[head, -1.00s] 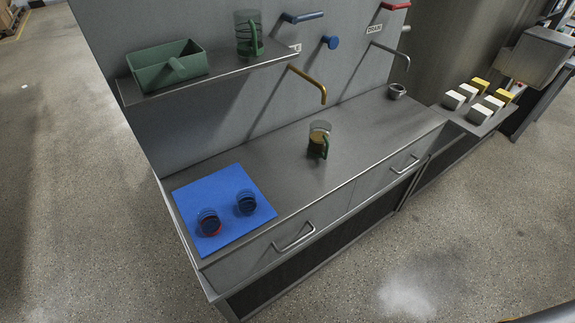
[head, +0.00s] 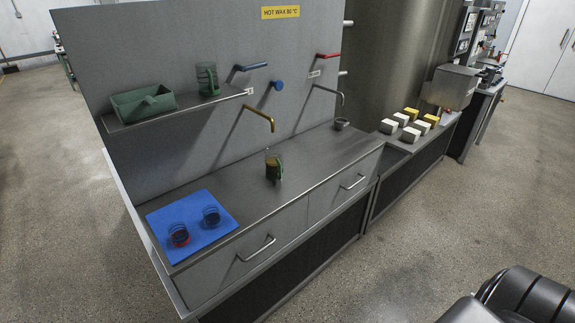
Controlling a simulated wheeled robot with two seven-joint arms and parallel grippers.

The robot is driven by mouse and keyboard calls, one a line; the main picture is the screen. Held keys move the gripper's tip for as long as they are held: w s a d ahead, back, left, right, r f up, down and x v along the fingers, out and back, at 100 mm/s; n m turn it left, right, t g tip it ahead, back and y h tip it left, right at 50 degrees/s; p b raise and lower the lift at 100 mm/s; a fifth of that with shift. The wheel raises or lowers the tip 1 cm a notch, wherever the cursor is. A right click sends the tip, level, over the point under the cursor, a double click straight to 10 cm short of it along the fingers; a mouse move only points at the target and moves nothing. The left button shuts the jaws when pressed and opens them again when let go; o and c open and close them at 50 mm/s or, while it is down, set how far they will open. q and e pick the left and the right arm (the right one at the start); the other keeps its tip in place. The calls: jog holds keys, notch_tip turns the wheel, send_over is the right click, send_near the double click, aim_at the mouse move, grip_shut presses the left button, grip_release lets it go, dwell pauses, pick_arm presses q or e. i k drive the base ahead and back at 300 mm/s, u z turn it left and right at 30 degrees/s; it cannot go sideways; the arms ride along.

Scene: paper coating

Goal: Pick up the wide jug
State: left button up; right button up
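Two clear jugs with green handles are in the head view. One jug (head: 207,79) stands upright on the wall shelf, beside a green tray. The other jug (head: 273,167) stands upright on the steel counter under the brass spout, with something amber inside it. I cannot tell for sure from this distance which one is the wide jug. Neither of my grippers is in view, and nothing touches either jug.
The shelf (head: 160,112) holds the green open tray (head: 143,103). A small metal cup (head: 341,123) stands farther right. White and yellow blocks (head: 411,134) sit on the lower bench.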

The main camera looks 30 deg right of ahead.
aim_at(276, 166)
jog(key=z, duration=0.5)
jog(key=i, duration=0.8)
jog(key=z, duration=0.3)
